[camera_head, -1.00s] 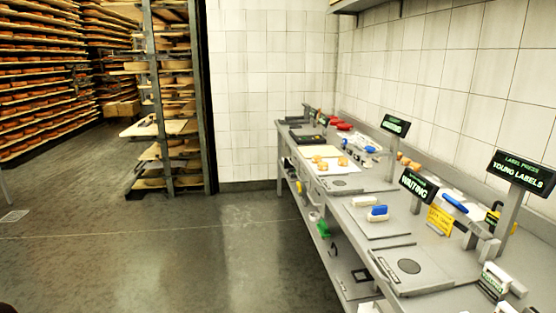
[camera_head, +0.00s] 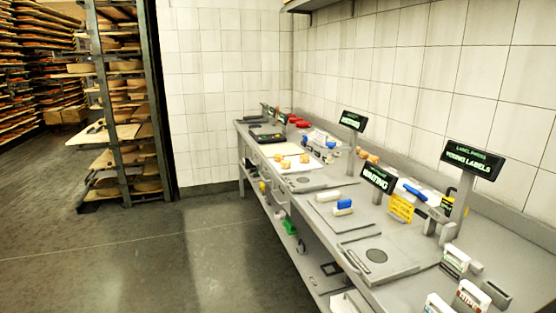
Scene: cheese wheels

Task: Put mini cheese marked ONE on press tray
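Several small orange-yellow mini cheeses sit on a pale board (camera_head: 294,168) toward the far part of the grey bench. One mini cheese (camera_head: 304,158) is at the board's right side and another mini cheese (camera_head: 285,164) is near its middle. More orange pieces (camera_head: 369,157) lie farther right behind the signs. No mark ONE can be read on any of them at this size. A grey plate with a dark round disc (camera_head: 376,256) lies on the near bench; I cannot tell whether it is the press tray. Neither of my grippers is in view.
The long bench (camera_head: 330,235) runs along the tiled wall at right, with a lower shelf. Signs read "WAITING" (camera_head: 378,178) and "YOUNG LABELS" (camera_head: 472,158). A cheese rack (camera_head: 125,110) stands at left. The floor (camera_head: 190,255) between is clear.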

